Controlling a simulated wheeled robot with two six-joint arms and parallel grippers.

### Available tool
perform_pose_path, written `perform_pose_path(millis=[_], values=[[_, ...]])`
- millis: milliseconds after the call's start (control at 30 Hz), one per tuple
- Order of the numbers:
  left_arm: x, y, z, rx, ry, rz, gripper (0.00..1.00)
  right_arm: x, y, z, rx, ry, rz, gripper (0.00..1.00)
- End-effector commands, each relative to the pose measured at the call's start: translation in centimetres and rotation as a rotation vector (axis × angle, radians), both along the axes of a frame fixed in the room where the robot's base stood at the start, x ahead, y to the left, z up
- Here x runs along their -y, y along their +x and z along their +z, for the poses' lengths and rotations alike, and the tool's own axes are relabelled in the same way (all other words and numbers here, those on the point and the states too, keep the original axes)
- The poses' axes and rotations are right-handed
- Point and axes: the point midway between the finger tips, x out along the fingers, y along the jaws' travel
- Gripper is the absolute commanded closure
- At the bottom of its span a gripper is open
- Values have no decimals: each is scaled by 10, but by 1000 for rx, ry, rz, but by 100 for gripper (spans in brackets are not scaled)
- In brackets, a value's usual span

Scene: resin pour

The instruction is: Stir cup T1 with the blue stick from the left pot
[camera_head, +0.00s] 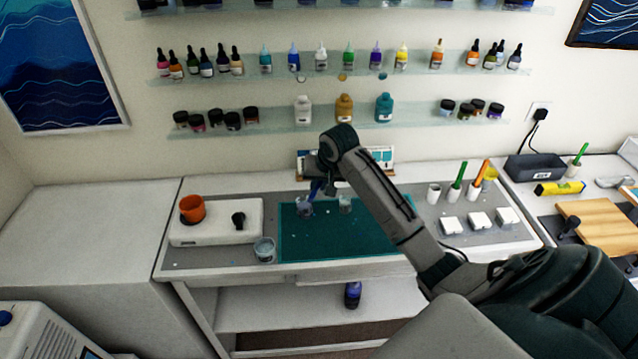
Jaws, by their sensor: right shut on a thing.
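My right gripper (328,184) is over the back of the teal mat (330,238), shut on the blue stick (314,189). The stick slants down to a small clear cup (304,208) with purplish contents; its lower end appears to be inside the cup. A second clear cup (345,204) stands just to the right on the mat. I cannot read a T1 label on either cup. The left pot (433,193) is white and shows no stick. My left gripper is not in view.
Two white pots hold a green stick (459,176) and an orange stick (482,172). A clear cup (264,250) stands by the mat's left edge. The mat's front is clear.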

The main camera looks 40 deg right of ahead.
Motion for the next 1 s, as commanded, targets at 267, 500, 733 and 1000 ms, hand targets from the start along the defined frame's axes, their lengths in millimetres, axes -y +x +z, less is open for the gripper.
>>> perform_pose_path(millis=[267,500,733,1000], values=[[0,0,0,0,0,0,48,0,1,24,3,-1,-1,100],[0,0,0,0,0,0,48,0,1,47,1,0,0,100],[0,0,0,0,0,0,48,0,0,50,0,0,0,100],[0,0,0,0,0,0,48,0,0,50,0,0,0,100]])
